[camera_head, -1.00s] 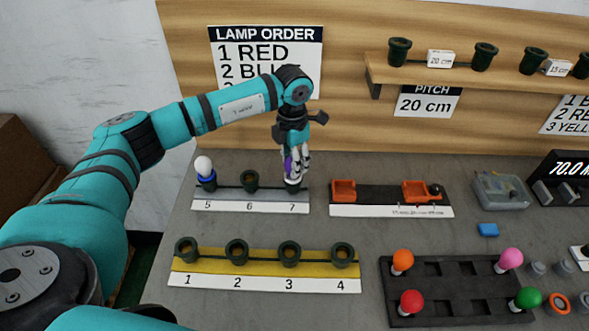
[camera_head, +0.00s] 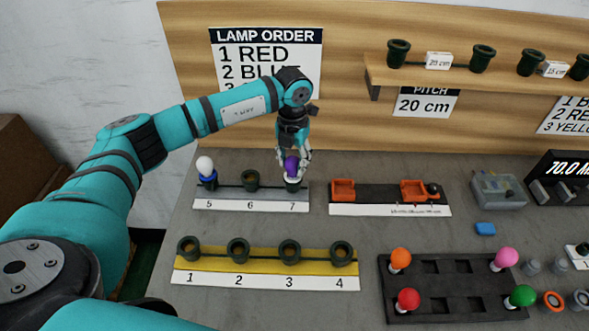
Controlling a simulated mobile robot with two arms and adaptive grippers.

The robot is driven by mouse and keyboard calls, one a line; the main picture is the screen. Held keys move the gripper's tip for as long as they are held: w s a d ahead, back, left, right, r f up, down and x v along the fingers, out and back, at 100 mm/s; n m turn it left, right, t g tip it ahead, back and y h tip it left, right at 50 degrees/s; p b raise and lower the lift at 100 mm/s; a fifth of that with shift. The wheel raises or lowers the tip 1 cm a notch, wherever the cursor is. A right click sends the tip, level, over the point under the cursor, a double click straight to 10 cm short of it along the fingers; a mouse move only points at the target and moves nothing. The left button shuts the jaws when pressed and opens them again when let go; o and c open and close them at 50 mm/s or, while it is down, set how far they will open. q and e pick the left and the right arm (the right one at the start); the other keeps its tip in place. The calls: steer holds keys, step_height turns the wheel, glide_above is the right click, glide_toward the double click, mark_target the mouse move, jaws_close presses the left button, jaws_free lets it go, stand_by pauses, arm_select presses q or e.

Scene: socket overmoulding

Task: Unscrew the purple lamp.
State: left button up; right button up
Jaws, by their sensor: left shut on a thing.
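The purple lamp (camera_head: 292,166) is at socket 7 (camera_head: 293,186), at the right end of the upper-left socket strip. My left gripper (camera_head: 292,170) points down over it and is shut on it, with fingers on its sides. The lamp is upright, its base at the socket mouth; I cannot tell how far it sits in the thread. My right gripper is not in view.
The yellow strip (camera_head: 265,262) in front has empty sockets. A black tray (camera_head: 445,310) at the right holds orange, red, pink and green lamps.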

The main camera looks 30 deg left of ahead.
arm_select(q)
steer(key=shift+r+n+p, duration=0.15)
steer(key=shift+n+p, duration=0.4)
steer(key=shift+n, duration=1.55)
steer(key=shift+n+p, duration=0.3)
